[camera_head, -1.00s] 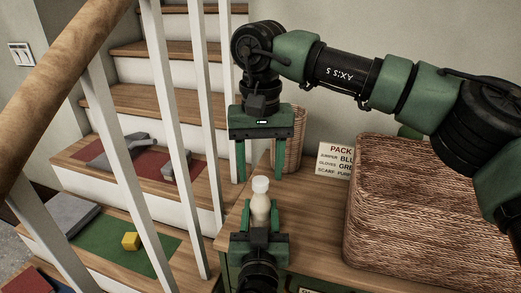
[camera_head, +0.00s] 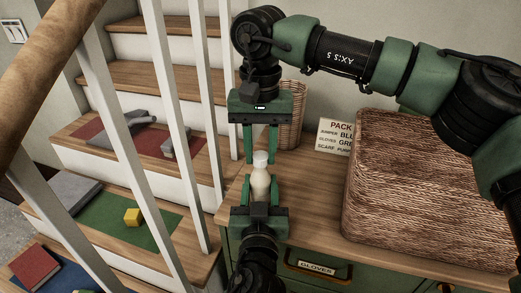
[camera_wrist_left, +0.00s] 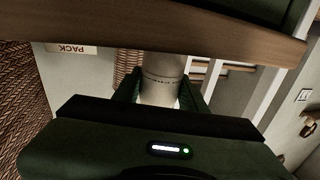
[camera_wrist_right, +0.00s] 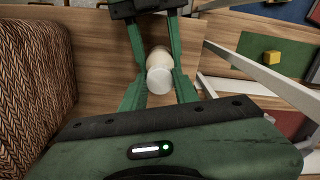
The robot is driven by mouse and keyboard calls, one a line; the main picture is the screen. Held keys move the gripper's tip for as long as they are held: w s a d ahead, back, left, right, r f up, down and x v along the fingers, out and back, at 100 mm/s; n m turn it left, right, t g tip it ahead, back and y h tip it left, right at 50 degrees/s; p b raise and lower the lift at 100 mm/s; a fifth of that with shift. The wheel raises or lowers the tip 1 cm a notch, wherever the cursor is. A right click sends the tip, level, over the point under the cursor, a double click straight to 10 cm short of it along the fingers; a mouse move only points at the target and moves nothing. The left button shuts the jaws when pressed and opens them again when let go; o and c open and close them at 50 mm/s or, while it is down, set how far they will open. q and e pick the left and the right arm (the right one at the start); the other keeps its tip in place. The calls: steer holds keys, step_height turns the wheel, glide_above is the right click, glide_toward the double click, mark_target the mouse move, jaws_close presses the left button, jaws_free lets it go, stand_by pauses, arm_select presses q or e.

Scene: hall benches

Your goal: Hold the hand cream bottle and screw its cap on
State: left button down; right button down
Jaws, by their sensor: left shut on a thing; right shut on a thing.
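The hand cream bottle (camera_head: 260,184) is cream-coloured and stands upright above the wooden top. My left gripper (camera_head: 260,192), coming up from below, is shut on its body; the bottle also shows between the fingers in the left wrist view (camera_wrist_left: 163,78). The white cap (camera_head: 260,158) sits at the top of the bottle. My right gripper (camera_head: 261,156) points straight down from above and is shut on the cap, with a finger on either side. The right wrist view looks down on the cap (camera_wrist_right: 160,80). How far the cap is threaded cannot be seen.
A large woven basket (camera_head: 430,190) stands close on the right, with a packing sign (camera_head: 335,136) behind it. A small wicker basket (camera_head: 291,118) is at the back. Stair railings (camera_head: 180,130) are close on the left. A yellow cube (camera_head: 132,217) lies on a green mat.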

steer(key=m, duration=0.4)
steer(key=shift+m, duration=0.3)
steer(key=m, duration=0.4)
steer(key=shift+m, duration=0.4)
steer(key=m, duration=0.4)
steer(key=shift+m, duration=0.4)
steer(key=m, duration=1.8)
steer(key=shift+m, duration=0.3)
steer(key=m, duration=0.4)
steer(key=shift+f, duration=0.1)
steer(key=c, duration=1)
jaws_free()
